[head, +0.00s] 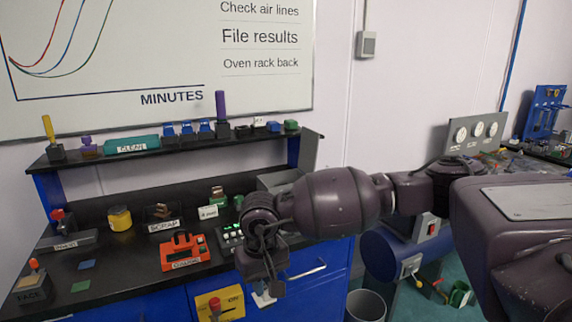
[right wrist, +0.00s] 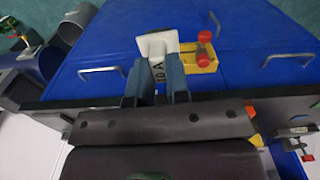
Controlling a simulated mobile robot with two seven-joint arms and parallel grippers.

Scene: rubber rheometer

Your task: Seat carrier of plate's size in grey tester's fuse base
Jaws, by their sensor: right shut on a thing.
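My right gripper (head: 262,286) hangs in front of the bench's blue cabinets and is shut on a white fuse carrier (head: 263,299). In the right wrist view the gripper's two blue-grey fingers (right wrist: 157,68) pinch the carrier (right wrist: 157,44), which has a broad white head and a mark that looks like "10 A" between the fingers. A grey box (head: 277,180) stands at the bench's back right, partly behind my right arm. I cannot tell whether it is the grey tester. No fuse base or rating plate is clearly visible. My left gripper is out of view.
An orange device (head: 184,252), a panel with green buttons (head: 230,236) and a small white sign (head: 208,212) are on the black bench. A yellow switch box (head: 220,304) with a red knob is on the cabinet front. A grey bin (head: 366,306) stands on the floor.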

